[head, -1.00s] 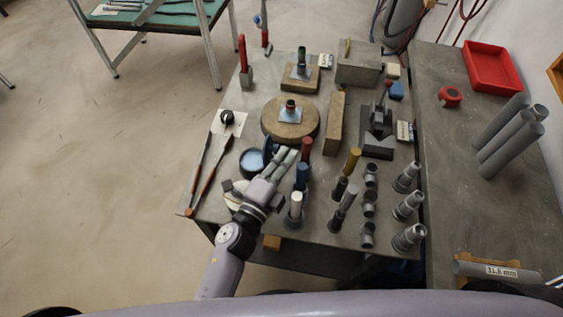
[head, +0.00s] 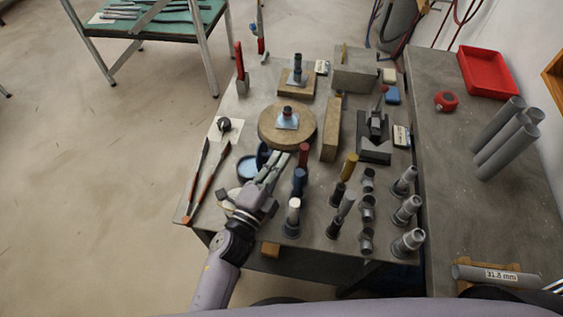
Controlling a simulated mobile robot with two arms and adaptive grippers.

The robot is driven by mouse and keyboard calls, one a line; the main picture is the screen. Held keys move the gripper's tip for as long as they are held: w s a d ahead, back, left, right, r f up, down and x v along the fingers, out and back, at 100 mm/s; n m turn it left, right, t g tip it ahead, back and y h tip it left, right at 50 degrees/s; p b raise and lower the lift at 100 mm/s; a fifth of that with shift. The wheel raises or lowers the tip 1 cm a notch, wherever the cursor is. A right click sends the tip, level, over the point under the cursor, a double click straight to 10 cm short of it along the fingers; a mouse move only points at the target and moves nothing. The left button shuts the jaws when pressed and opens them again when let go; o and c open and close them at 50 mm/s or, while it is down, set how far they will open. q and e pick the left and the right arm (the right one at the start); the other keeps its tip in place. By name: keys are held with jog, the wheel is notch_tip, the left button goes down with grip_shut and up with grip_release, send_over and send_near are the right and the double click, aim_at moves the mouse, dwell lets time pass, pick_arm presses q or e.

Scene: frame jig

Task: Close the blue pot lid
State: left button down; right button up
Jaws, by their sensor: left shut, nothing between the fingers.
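The blue pot (head: 247,168) stands at the left front of the grey table, with its light blue inside showing. Its dark blue lid (head: 263,154) stands raised at the pot's right side, so the pot is open. My left gripper (head: 281,159) is shut and empty. Its fingers are just right of the lid in the picture; I cannot tell whether they touch it. My gripper and wrist partly hide the pot's near right side. My right gripper is not in view.
A round wooden board (head: 268,130) lies behind the pot. Red, blue and white-topped posts (head: 300,180) stand close right of my left gripper. Two long red-handled tools (head: 212,180) lie at the left. Grey fittings (head: 408,210) stand at the right.

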aim_at(262, 159)
pick_arm(q)
jog(key=shift+w+a+r+n+t+b, duration=0.1)
jog(key=shift+w+a+r+n+t, duration=0.05)
jog(key=shift+a+n, duration=0.45)
jog(key=shift+w+a+r+n+t+b, duration=0.1)
jog(key=shift+w+a+r+n+t, duration=0.1)
jog(key=shift+a+n, duration=0.4)
jog(key=shift+w+a+r+n+t+b, duration=0.1)
jog(key=shift+w+a+r+n+t, duration=0.05)
jog(key=shift+a+n, duration=0.45)
jog(key=shift+a, duration=0.1)
jog(key=shift+s+a+f, duration=0.1)
jog(key=shift+s, duration=0.05)
jog(key=v, duration=1.1)
jog(key=shift+s+a, duration=0.15)
jog(key=shift+s, duration=0.15)
